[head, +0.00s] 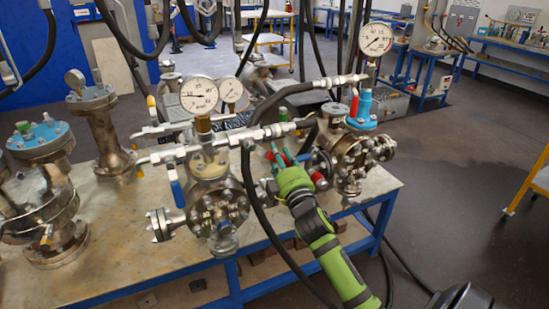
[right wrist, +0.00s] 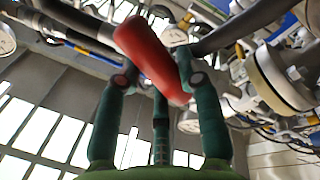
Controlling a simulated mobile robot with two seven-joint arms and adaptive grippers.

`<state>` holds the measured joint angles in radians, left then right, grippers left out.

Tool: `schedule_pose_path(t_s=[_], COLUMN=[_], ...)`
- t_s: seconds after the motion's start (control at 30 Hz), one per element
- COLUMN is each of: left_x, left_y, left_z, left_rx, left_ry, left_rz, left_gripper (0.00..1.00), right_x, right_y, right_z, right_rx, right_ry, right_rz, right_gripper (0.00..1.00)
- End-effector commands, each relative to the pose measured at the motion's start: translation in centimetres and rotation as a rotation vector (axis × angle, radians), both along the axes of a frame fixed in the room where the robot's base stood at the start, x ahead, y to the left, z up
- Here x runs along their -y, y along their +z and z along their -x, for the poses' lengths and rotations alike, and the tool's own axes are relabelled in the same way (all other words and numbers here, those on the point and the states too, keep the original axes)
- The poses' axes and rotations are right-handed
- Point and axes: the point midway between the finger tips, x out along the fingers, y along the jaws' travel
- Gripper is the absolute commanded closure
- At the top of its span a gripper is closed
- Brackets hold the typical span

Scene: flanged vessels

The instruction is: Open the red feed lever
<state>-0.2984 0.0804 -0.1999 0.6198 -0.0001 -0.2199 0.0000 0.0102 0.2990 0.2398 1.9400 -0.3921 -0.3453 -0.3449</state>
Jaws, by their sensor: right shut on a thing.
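The red feed lever shows in the right wrist view (right wrist: 146,48) as a thick red handle lying slantwise across my fingertips. In the head view only a small red bit of it (head: 270,156) shows beside the dark green fingers, in front of the middle vessels. My right gripper (head: 280,156) reaches in from the lower right with its green wrist and is shut on this lever. In the right wrist view the gripper's fingers (right wrist: 158,72) stand on either side of the red handle, with a third finger behind. My left gripper is not in view.
A flanged vessel with a blue lever (head: 177,192) stands left of my gripper. Another vessel (head: 352,158), with a blue cap and an upright red handle (head: 354,106), stands to the right. A black hose (head: 252,205) hangs close by my wrist. Open floor lies right of the table (head: 95,275).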

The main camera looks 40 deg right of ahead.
Motion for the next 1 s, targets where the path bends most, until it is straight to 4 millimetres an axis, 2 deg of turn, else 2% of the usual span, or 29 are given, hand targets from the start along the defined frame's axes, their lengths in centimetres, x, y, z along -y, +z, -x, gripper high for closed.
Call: schedule_pose_path(t_s=[0.03, 0.5, 1.0], left_x=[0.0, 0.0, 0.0], left_y=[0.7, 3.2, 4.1], left_z=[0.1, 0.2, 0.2], left_rx=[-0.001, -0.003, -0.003], left_ry=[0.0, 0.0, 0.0], left_rz=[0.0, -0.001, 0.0], left_gripper=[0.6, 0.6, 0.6], right_x=[0.5, 1.2, 1.2], right_y=[1.0, 4.0, 5.2], right_z=[0.0, 0.2, 0.2], right_rx=[-0.008, -0.094, -0.126], right_ry=[-0.005, -0.008, -0.011], right_rz=[0.051, 0.424, 0.574], right_gripper=[1.0, 1.0, 1.0])
